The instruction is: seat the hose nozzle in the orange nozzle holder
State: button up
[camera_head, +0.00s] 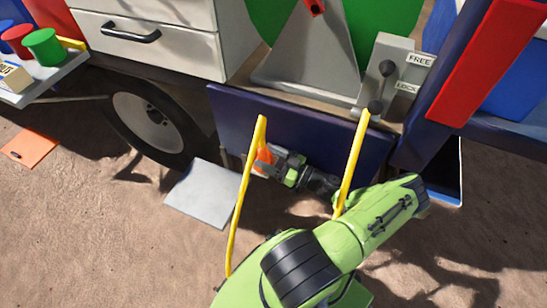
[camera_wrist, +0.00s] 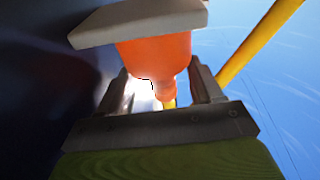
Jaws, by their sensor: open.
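My gripper (camera_head: 270,160) is low beside the dark blue panel, its jaws apart. In the wrist view its two fingers (camera_wrist: 158,68) stand open on either side of an orange tapered piece (camera_wrist: 155,54). This piece hangs under a grey plate (camera_wrist: 140,20) and narrows to a small orange end. It looks like the nozzle holder with the nozzle in it, but I cannot tell where one ends and the other begins. A little yellow shows just below the orange end. In the head view the orange part (camera_head: 264,158) shows at my fingertips, next to the yellow hose (camera_head: 246,190).
The dark blue panel (camera_head: 228,115) and a wheel (camera_head: 150,122) are close behind. A grey sheet (camera_head: 202,193) lies on the ground at left. A FREE/LOCK lever (camera_head: 384,85) is above right. Open ground lies at front left.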

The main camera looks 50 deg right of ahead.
jog(key=p+v, duration=0.1)
jog(key=v, duration=1.4)
jog(key=shift+s, duration=0.4)
jog(key=shift+f, duration=0.1)
